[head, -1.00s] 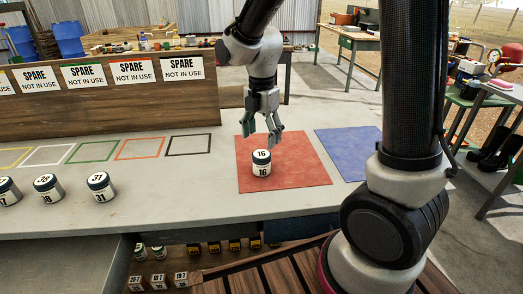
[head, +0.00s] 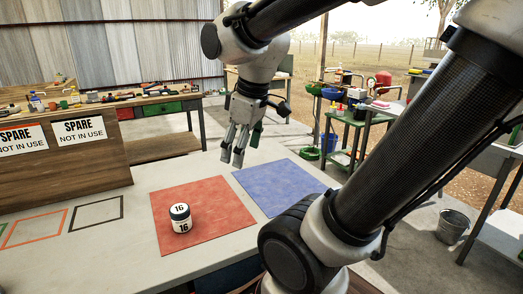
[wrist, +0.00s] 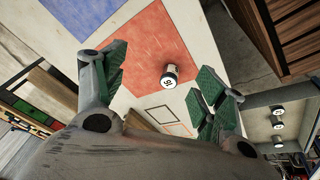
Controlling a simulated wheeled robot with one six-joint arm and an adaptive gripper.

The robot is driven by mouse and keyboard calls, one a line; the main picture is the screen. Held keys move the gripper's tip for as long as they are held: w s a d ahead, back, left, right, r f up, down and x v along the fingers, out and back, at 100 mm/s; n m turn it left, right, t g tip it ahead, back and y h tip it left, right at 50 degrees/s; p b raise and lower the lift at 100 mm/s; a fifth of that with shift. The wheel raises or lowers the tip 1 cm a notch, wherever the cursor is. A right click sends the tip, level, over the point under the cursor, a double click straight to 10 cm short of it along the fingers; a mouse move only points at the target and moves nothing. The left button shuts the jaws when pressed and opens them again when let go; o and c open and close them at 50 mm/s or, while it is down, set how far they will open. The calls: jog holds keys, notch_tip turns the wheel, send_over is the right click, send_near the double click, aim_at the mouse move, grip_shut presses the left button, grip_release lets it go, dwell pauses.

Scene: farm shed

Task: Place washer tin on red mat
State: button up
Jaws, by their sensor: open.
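Nothing hides the tin in either view.
A blue mat (head: 280,187) lies right of the red one. Outlined squares (head: 97,213) and a wooden board with SPARE signs (head: 78,131) are at left. Several other tins (wrist: 278,125) show in the wrist view. A bucket (head: 452,226) stands at right.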

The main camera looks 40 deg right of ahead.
jog(key=s+m, duration=0.1)
jog(key=m, duration=0.1)
jog(key=s+d+m, duration=0.1)
jog(key=s+m, duration=0.1)
jog(key=s+d+m+t, duration=0.1)
jog(key=s+m, duration=0.1)
jog(key=shift+r, duration=0.2)
